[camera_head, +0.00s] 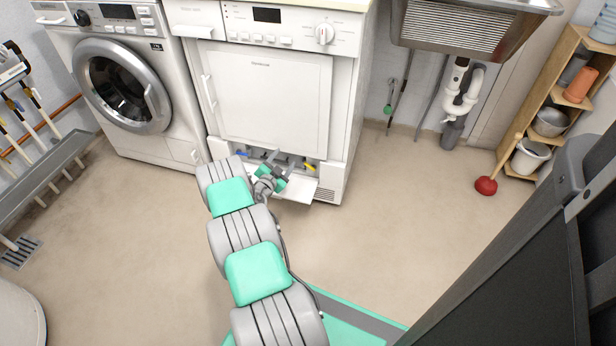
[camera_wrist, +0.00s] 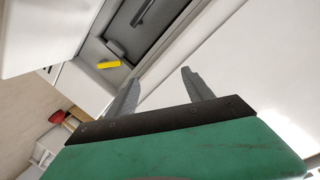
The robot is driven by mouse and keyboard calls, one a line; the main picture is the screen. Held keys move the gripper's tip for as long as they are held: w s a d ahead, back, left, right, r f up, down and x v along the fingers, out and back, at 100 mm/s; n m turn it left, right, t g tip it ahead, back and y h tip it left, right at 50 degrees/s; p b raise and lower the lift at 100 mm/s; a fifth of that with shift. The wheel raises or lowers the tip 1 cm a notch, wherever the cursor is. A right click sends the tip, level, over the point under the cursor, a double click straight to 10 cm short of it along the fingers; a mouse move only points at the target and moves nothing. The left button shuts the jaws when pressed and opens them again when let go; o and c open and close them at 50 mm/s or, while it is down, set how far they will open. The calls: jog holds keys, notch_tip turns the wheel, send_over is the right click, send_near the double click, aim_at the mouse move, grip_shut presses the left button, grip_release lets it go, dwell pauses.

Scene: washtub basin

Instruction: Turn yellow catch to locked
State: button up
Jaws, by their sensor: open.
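The yellow catch (camera_head: 309,167) is a small lever at the right end of the open recess at the bottom of the white dryer (camera_head: 270,100). In the wrist view the yellow catch (camera_wrist: 108,65) lies at the upper left, beyond the left finger and apart from it. My gripper (camera_head: 281,162) is in front of the recess, left of the yellow catch. In the wrist view my gripper (camera_wrist: 160,77) has its two fingers spread with nothing between them. I cannot tell from its angle whether the catch is locked.
A blue catch (camera_head: 241,153) shows at the recess's left end. A white flap (camera_head: 297,190) hangs open below the recess. A washing machine (camera_head: 125,90) stands to the left. A red plunger (camera_head: 486,185) stands by the shelf at right. The floor between is clear.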

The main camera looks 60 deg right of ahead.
jog(key=t+h+b, duration=0.1)
jog(key=h, duration=0.1)
send_near(309, 167)
jog(key=shift+s+d, duration=0.2)
jog(key=shift+d, duration=0.1)
jog(key=d+b, duration=0.1)
jog(key=d, duration=0.1)
jog(key=d+b, duration=0.1)
jog(key=d, duration=0.1)
jog(key=w+d+b, duration=0.1)
jog(key=d+b, duration=0.1)
jog(key=shift+d+f, duration=0.15)
jog(key=shift+d, duration=0.15)
jog(key=shift+w+d, duration=0.15)
jog(key=shift+d, duration=0.2)
jog(key=shift+r, duration=0.2)
jog(key=c, duration=1.1)
